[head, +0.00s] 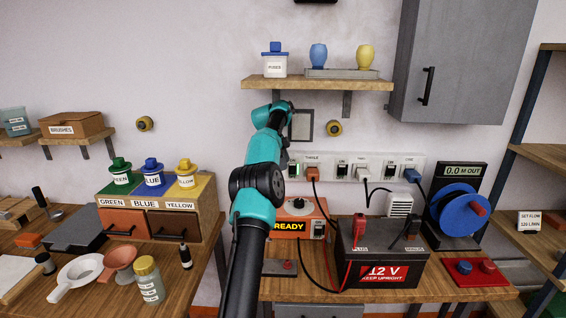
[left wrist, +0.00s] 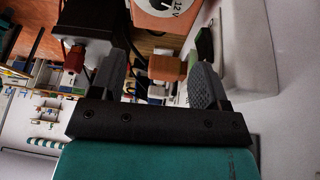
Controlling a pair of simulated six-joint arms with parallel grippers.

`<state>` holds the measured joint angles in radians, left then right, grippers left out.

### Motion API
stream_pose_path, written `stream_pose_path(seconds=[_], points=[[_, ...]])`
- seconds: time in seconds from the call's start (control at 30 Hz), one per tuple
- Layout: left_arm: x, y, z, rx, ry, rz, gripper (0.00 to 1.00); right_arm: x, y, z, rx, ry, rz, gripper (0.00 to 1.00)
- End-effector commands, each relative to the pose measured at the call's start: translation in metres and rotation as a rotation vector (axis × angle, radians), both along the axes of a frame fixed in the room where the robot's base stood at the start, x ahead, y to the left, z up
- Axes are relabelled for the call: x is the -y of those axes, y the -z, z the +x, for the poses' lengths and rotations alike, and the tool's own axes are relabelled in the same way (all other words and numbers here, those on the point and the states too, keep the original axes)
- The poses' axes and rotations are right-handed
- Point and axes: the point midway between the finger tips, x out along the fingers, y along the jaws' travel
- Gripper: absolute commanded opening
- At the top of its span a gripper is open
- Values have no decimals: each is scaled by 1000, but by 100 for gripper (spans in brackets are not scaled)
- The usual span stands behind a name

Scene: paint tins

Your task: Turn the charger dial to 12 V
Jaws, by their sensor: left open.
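The charger (head: 317,212) is an orange box on the bench, partly behind my left arm, with a "READY" display. Its dial (head: 299,203) is a dark knob on a pale face, too small there to read. In the left wrist view, the orange charger (left wrist: 147,19) is cut off at the top edge, with a "12 V" mark beside the dark knob. My left gripper (left wrist: 157,68) is open and apart from the dial. In the head view its fingers are hidden behind my arm. My right gripper is not in view.
A socket strip (head: 327,174) with plugs and cables is on the wall above the charger. A battery (head: 382,248) marked "12 V" stands right of it, with red and black clamps. A blue reel (head: 459,210) stands farther right. A shelf (head: 320,84) hangs above.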

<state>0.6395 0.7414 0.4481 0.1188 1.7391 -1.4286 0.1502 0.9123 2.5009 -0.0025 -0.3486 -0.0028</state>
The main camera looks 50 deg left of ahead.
Motion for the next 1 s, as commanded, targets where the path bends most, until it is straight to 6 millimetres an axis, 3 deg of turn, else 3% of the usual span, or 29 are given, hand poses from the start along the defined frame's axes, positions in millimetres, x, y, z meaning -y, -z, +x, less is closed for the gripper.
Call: stream_pose_path(seconds=[0.47,0.67,1.0], points=[[1,0,1,-14,-38,4,69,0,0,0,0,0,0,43],[7,-2,3,-79,-236,28,69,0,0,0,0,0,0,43],[27,-2,1,-149,-735,101,69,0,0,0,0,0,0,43]])
